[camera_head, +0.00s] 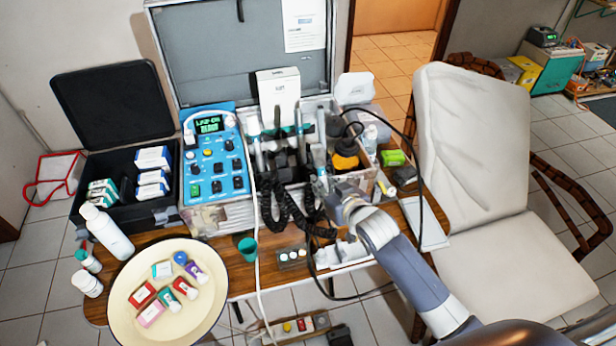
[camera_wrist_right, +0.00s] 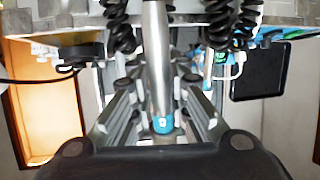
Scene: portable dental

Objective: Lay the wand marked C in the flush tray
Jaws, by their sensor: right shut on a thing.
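My right gripper (camera_head: 322,186) is at the front of the open metal case, right of the blue control unit. In the right wrist view its fingers (camera_wrist_right: 160,112) are shut on a silver wand (camera_wrist_right: 157,60) with a blue band. A small white mark on the band is too small to read. Several other wands (camera_head: 273,140) stand upright in the case with coiled black cords. A flat pale tray (camera_head: 428,224) lies at the table's right end; I see no label to confirm it is the flush tray. My left gripper is not in view.
The blue control unit (camera_head: 215,165) stands left of the wands. A round cream tray (camera_head: 140,325) holds small boxes and bottles at front left. A green cup (camera_head: 247,247) stands near the front edge. A black hose (camera_head: 419,160) loops over the right side. A white chair (camera_head: 470,150) stands right.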

